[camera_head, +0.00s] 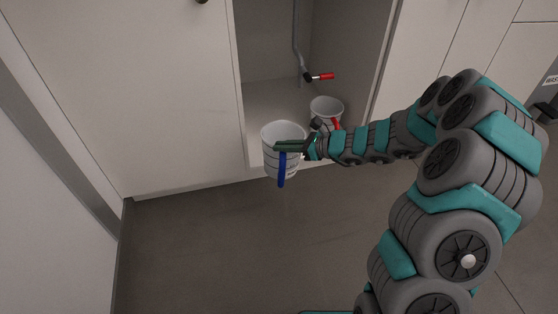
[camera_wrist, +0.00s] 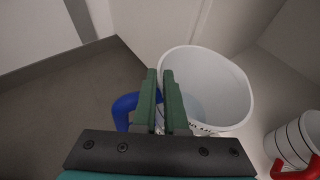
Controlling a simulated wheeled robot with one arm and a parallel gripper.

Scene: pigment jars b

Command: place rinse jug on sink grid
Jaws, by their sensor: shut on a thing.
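A white jug (camera_head: 271,160) with dark scale marks and a blue handle (camera_head: 282,172) hangs roughly upright at the front of an open cabinet. The fingers hide part of the handle. I cannot read any label that says which jug is the rinse jug. No sink grid is in view.
A second white jug (camera_head: 322,106) with a red handle stands on the cabinet floor (camera_head: 262,97), close to the right of the held jug. A grey pipe with a red-handled valve (camera_head: 320,77) is behind. Pale cabinet fronts (camera_head: 120,90) flank the opening. The grey floor (camera_head: 220,240) is clear.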

